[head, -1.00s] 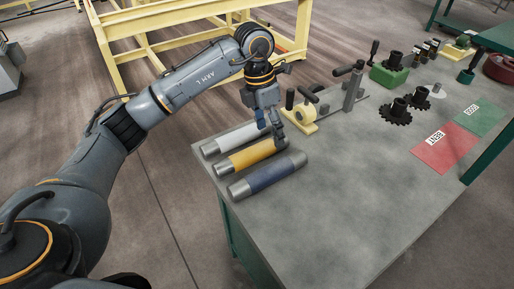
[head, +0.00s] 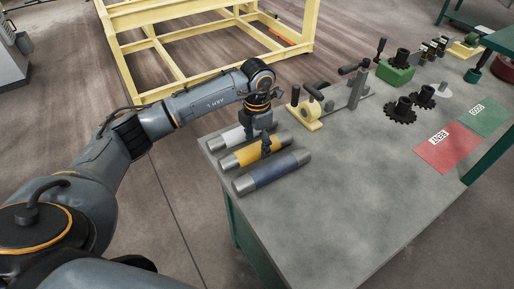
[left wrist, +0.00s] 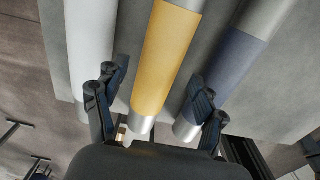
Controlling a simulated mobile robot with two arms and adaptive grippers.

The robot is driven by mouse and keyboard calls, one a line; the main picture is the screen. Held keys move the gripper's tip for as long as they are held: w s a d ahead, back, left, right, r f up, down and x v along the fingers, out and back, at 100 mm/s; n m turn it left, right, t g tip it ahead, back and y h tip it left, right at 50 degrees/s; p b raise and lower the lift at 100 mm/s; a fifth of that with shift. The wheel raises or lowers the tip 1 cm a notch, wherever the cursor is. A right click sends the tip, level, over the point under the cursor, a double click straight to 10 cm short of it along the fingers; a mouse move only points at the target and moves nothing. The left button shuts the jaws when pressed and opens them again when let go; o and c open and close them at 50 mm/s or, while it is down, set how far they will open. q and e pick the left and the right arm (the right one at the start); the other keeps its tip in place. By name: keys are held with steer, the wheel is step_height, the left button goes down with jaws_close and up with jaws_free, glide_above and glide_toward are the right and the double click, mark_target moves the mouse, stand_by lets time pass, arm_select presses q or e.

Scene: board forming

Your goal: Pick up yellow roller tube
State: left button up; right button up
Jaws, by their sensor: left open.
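The yellow roller tube (head: 252,153) lies on the grey table between a white tube and a blue tube. It has bare metal ends. My left gripper (head: 262,143) is just above the yellow tube, near its right part. In the left wrist view the yellow tube (left wrist: 166,60) runs between the two fingers of the open left gripper (left wrist: 152,100). One finger is over the side of the white tube and the other over the blue tube. I cannot tell from the pictures whether the fingers touch any tube. My right gripper is not in view.
The white tube (head: 230,137) and the blue tube (head: 272,174) lie close on either side. A yellow-based clamp (head: 306,115) stands behind them. Black gears (head: 398,111), a green block (head: 396,73) and red (head: 446,148) and green (head: 485,117) mats lie farther right. The table's front right is clear.

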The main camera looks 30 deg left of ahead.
arm_select(q)
steer(key=shift+f, duration=1.35)
jaws_close()
steer(key=shift+w+r, duration=0.1)
